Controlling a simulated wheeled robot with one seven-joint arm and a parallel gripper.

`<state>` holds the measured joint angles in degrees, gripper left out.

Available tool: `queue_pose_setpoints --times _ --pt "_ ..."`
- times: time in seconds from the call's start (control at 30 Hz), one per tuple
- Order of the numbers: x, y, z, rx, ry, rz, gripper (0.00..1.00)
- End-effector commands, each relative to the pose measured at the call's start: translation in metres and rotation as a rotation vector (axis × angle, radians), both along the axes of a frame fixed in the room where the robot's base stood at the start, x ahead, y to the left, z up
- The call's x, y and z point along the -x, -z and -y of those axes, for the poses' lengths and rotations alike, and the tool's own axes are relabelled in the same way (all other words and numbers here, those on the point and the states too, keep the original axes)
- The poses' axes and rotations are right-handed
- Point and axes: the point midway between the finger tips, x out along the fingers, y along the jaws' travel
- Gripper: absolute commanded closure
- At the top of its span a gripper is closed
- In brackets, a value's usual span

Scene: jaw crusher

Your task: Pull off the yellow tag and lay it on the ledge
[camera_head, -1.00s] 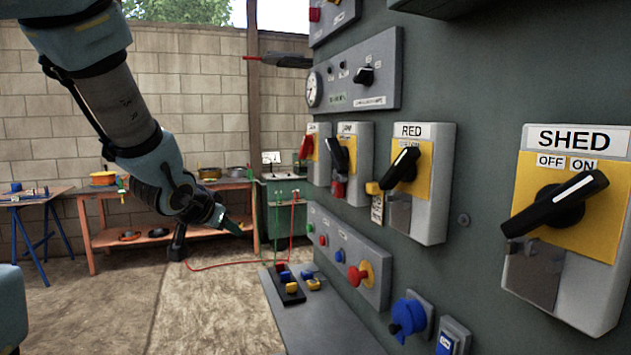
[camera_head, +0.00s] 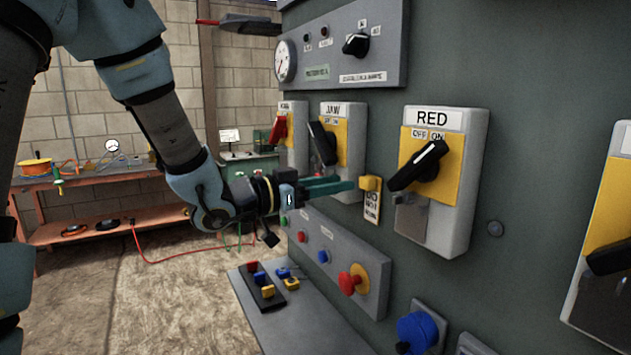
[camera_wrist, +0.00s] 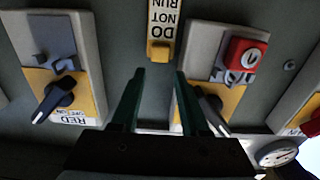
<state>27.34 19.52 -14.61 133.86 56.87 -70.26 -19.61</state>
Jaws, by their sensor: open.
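The yellow tag (camera_head: 371,184) is a small yellow block with a white, yellow-edged "DO NOT RUN" label below it, hanging on the grey panel between the JAW and RED switches. In the wrist view, the tag's yellow block (camera_wrist: 159,50) lies just beyond my fingertips, roughly centred between them. My gripper (camera_head: 347,185) is open and empty, its green fingers pointing at the tag from the left. The fingers (camera_wrist: 159,74) appear apart from the tag. The ledge (camera_head: 320,328) juts out low along the panel's foot, below my gripper.
A black tray (camera_head: 277,299) with coloured clips sits on the ledge, with more clips (camera_head: 288,278) beside it. The RED switch box (camera_head: 455,215) stands right of the tag, the JAW box (camera_head: 355,145) left. A red padlock (camera_wrist: 245,54) hangs close by. The ledge's front part is bare.

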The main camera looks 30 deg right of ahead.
Motion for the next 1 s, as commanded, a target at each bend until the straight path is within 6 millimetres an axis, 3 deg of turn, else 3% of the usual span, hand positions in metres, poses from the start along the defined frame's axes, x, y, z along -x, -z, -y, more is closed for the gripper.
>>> queue_pose_setpoints --times 0.1,0.33,0.77,1.0 --pt "0.003 -0.003 0.023 -0.001 0.004 -0.003 0.55" --pt "0.003 -0.001 0.053 -0.001 0.001 -0.001 0.55" --pt "0.003 0.0 0.063 -0.002 -0.002 0.0 0.55" --pt "0.003 0.0 0.062 -0.002 -0.002 0.0 0.8"
